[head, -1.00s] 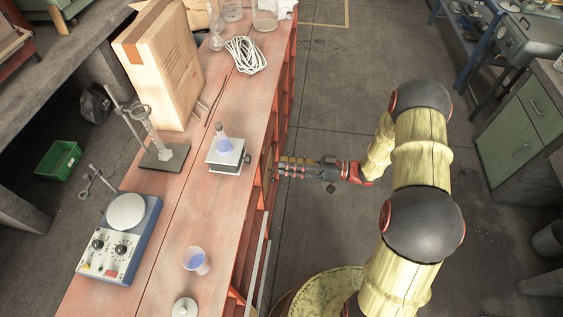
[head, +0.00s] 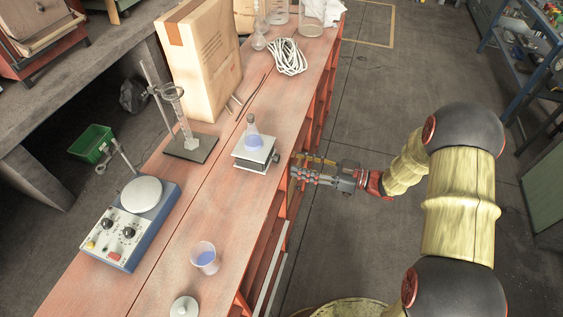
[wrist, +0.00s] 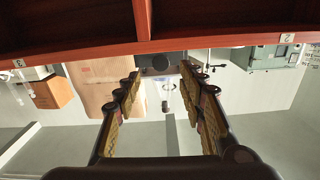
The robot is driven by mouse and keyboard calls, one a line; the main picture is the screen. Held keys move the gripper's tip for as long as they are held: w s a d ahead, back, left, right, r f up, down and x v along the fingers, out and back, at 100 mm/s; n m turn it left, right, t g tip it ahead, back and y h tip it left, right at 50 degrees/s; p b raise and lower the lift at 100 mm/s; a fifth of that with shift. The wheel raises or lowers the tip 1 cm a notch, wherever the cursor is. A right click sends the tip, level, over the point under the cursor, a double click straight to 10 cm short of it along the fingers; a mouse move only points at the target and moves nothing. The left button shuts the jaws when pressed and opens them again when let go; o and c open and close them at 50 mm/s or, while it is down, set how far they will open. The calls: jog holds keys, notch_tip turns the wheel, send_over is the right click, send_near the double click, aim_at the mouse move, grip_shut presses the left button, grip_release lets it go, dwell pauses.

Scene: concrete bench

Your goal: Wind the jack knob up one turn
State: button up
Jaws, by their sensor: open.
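The jack (head: 252,158) is a small lab stand on the bench's right edge, with a conical flask (head: 254,139) of blue liquid on its top plate. Its dark round knob (head: 276,158) faces the aisle, towards my gripper (head: 295,170). My gripper is open and empty, just off the bench edge, with a small gap to the knob. In the wrist view, which looks upside down, the dark knob (wrist: 160,62) shows between the two spread fingertips (wrist: 160,74), beyond them. The flask (wrist: 168,86) shows there too.
The bench's red front edge (wrist: 100,51) runs close along my gripper. A beaker (head: 204,257), a hotplate stirrer (head: 141,194), a clamp stand (head: 190,147), a large cardboard box (head: 200,60) and coiled white cable (head: 288,56) stand on the bench. The aisle floor is clear.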

aim_at(279, 159)
jog(key=b+x, duration=0.2)
jog(key=x, duration=0.5)
jog(key=shift+a+f, duration=0.1)
jog(key=shift+a, duration=0.05)
jog(key=shift+c, duration=0.4)
grip_shut()
